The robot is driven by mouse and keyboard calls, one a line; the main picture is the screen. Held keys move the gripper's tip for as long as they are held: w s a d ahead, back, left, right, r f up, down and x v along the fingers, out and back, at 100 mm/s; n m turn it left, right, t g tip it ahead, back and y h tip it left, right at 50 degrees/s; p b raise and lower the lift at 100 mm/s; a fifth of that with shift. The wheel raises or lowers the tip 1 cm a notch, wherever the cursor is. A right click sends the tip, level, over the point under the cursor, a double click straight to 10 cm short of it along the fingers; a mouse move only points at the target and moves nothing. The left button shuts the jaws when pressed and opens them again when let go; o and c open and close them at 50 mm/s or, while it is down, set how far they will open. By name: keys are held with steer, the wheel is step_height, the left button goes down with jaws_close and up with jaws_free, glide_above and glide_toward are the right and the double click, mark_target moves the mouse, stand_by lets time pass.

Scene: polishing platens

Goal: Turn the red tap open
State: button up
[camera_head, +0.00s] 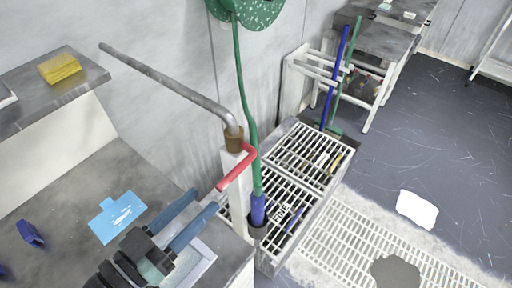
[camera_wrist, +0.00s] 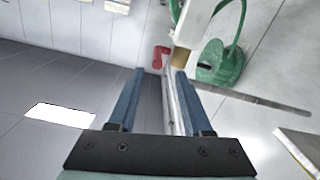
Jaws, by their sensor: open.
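The red tap handle (camera_head: 238,168) is a bent red lever on a white post (camera_head: 236,205), just under a brass collar (camera_head: 234,140). A long grey spout pipe (camera_head: 170,82) runs from the collar up to the left. My gripper (camera_head: 204,199), with two blue fingers, is open and empty, to the lower left of the handle in the head view. In the wrist view the red handle (camera_wrist: 160,58) shows just past the fingertips (camera_wrist: 159,71), closer to the right finger. The fingers look apart from it, and the handle's far part is hidden there.
A green hose (camera_head: 243,90) hangs beside the post into a blue nozzle (camera_head: 258,209). A white slatted rack (camera_head: 305,157) stands right of the post. A light blue dustpan-like item (camera_head: 117,216) lies on the grey counter (camera_head: 62,190). A yellow sponge (camera_head: 59,68) sits on the shelf.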

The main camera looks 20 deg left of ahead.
mark_target(250, 158)
steer(key=p+x, duration=0.2)
steer(key=x, duration=0.3)
steer(key=p+x, duration=0.2)
steer(key=x, duration=0.3)
steer(key=shift+w+d+r, duration=0.15)
steer(key=shift+w+d, duration=0.1)
steer(key=shift+d, duration=0.1)
steer(key=shift+w+d, duration=0.2)
steer(key=shift+w, duration=0.3)
jaws_close()
stand_by(0.7)
